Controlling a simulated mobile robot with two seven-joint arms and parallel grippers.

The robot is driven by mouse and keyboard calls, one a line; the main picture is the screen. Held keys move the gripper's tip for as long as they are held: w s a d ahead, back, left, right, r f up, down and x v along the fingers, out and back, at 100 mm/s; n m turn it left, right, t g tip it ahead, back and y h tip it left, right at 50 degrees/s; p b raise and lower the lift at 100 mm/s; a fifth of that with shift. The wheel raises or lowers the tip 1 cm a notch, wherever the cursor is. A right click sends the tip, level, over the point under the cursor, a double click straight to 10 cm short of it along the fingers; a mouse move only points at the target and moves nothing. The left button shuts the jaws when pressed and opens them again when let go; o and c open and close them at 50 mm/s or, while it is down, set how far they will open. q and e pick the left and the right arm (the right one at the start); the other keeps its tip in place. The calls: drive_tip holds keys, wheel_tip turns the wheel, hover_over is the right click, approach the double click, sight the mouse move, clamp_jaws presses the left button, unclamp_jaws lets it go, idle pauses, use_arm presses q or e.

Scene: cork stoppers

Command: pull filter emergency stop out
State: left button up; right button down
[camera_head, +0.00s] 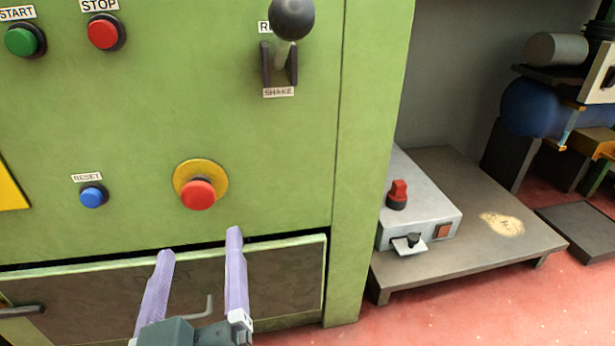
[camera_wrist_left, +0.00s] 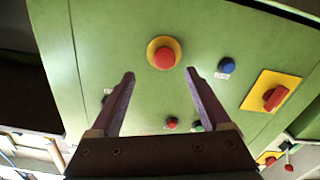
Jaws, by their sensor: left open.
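The emergency stop is a red mushroom button (camera_head: 198,194) on a round yellow plate (camera_head: 187,167) on the green machine front. In the left wrist view the red button (camera_wrist_left: 164,58) lies beyond the fingertips, roughly midway between them. My left gripper (camera_head: 202,244) is open and empty, with pale purple fingers, just below the button in the head view. It also shows in the left wrist view (camera_wrist_left: 159,75), with a gap between fingers and button. My right gripper is not seen.
A blue reset button (camera_head: 92,196) is left of the stop. Above are a green start button (camera_head: 22,40), a red stop button (camera_head: 103,32) and a black-knobbed lever (camera_head: 292,18). A drawer (camera_head: 290,285) is below. A grey switch box (camera_head: 425,205) stands on a low platform (camera_head: 500,260) at right.

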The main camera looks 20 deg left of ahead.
sight(199, 202)
use_arm(q)
drive_tip(key=b+x, duration=0.2)
drive_tip(key=x, duration=0.2)
drive_tip(key=b+x, duration=0.1)
drive_tip(key=x, duration=0.4)
drive_tip(key=shift+s+a+f+b, duration=0.1)
drive_tip(key=shift+a+b, duration=0.25)
drive_tip(key=shift+a, duration=0.05)
drive_tip(key=shift+w+a, duration=0.25)
drive_tip(key=shift+w, duration=0.05)
drive_tip(key=shift+c, duration=0.3)
clamp_jaws()
